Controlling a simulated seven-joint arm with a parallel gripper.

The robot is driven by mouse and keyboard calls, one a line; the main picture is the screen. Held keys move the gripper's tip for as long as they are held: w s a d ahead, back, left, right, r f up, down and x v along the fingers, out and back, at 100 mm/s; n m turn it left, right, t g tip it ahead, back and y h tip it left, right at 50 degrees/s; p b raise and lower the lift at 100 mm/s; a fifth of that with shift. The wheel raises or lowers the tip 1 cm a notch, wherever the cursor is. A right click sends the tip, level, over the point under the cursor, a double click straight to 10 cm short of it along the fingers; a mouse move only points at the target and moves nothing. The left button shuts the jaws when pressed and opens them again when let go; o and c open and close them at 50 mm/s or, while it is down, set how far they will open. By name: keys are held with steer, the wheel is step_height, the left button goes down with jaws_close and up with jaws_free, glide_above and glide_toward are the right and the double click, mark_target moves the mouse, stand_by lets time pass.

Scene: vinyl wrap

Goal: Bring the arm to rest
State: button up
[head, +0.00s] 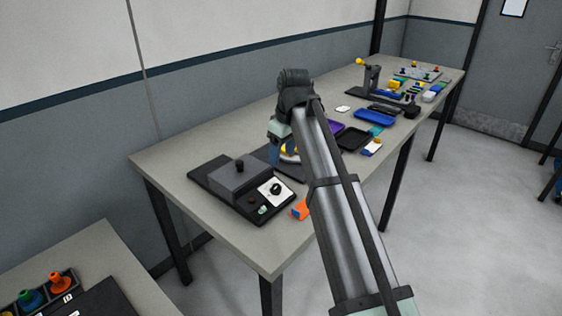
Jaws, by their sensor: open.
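My arm reaches from the lower right up over the long grey table (213,148), then bends down at its far joint. My gripper (276,154) points down above the table, behind the dark box device, and is open. It is small and partly covered by my own arm, so its fingertips are hard to make out. A yellow and white item (289,149) shows close beside it; I cannot tell whether they touch. Nothing is clearly seen held in the gripper.
A dark box device (238,182) with a white dial panel stands at the table's near end, an orange item (299,209) beside it. Black (353,139) and blue (375,117) trays lie farther back. A second table (107,256) with coloured pegs is lower left. The table's left edge is clear.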

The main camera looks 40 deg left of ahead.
steer(key=shift+d+r, duration=0.1)
steer(key=shift+r, duration=0.3)
stand_by(0.3)
